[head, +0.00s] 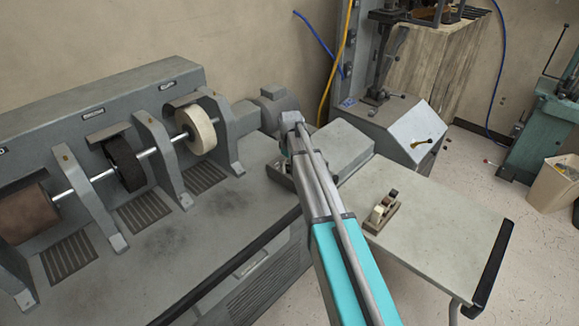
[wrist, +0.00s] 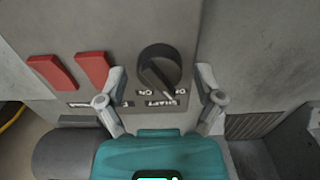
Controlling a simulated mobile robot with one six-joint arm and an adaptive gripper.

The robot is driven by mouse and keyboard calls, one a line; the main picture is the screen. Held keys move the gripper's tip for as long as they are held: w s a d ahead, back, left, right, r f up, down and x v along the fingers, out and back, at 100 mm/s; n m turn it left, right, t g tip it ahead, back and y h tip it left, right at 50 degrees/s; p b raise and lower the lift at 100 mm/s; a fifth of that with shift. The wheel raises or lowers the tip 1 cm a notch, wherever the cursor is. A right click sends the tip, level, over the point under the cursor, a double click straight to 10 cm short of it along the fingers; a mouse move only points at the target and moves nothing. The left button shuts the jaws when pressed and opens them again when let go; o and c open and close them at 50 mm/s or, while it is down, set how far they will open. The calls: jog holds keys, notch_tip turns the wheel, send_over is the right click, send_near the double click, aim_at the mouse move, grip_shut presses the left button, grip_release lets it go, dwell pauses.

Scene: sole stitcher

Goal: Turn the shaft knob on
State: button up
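The shaft knob (wrist: 160,68) is a round black dial with a raised ridge on a grey panel. Its ridge slants, with the lower end pointing down and right. The OFF and ON labels and the SHAFT label (wrist: 161,103) are just below it. My gripper (wrist: 161,72) is open, with one finger on each side of the knob. Gaps show between the fingers and the knob; I cannot tell the depth between them. In the head view my gripper (head: 290,128) is at the machine's right end, and the knob is hidden there.
Two red switches (wrist: 72,71) are left of the knob, close to the left finger. The grey machine (head: 215,225) carries a shaft with several wheels. Open floor lies at the right.

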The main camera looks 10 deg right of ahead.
jog(key=c, duration=0.9)
jog(key=shift+o, duration=0.2)
